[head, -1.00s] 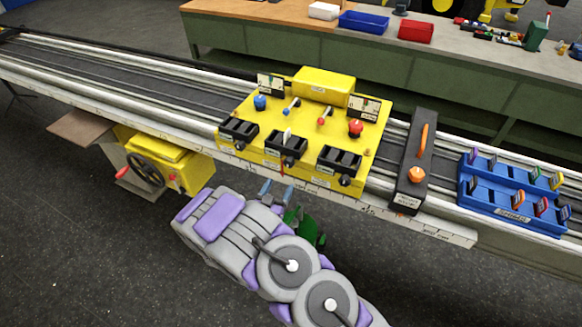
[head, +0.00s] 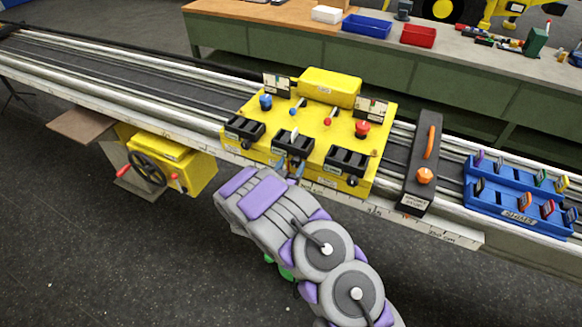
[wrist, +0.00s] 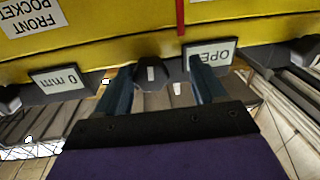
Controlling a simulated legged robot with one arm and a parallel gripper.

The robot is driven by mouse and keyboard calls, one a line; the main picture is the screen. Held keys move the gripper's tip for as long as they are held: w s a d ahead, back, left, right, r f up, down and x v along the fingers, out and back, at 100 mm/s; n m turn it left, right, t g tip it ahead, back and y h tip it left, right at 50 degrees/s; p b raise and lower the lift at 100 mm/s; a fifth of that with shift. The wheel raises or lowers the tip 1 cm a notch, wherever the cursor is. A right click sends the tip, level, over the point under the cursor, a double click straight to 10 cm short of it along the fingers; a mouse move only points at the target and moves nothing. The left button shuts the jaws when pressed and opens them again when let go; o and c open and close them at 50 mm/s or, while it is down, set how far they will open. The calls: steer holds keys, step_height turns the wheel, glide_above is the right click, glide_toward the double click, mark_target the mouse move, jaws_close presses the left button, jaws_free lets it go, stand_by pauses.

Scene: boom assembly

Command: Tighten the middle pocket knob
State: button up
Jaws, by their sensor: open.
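The yellow carriage (head: 262,151) carries three black pockets along its near side. The middle pocket (head: 293,139) holds a thin, light-coloured piece. Its black knob (wrist: 152,72), with a white mark, shows in the wrist view on the carriage's near face. My gripper (head: 291,168) is at that face, below the middle pocket. In the wrist view my gripper (wrist: 162,68) is open, with one blue-grey finger on each side of the knob. Gaps show between the knob and both fingers. In the head view the knob is mostly hidden by my gripper.
The left pocket (head: 244,129) and right pocket (head: 346,160) have similar knobs close by. A black block with an orange handle (head: 429,142) and a blue rack (head: 513,205) stand to the right on the rail. A yellow handwheel box (head: 190,172) hangs at left.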

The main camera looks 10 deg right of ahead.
steer(key=shift+d, duration=1.05)
steer(key=shift+c, duration=1.2)
steer(key=c, duration=0.3)
steer(key=shift+a, duration=0.55)
steer(key=c, duration=0.5)
steer(key=shift+d, duration=0.15)
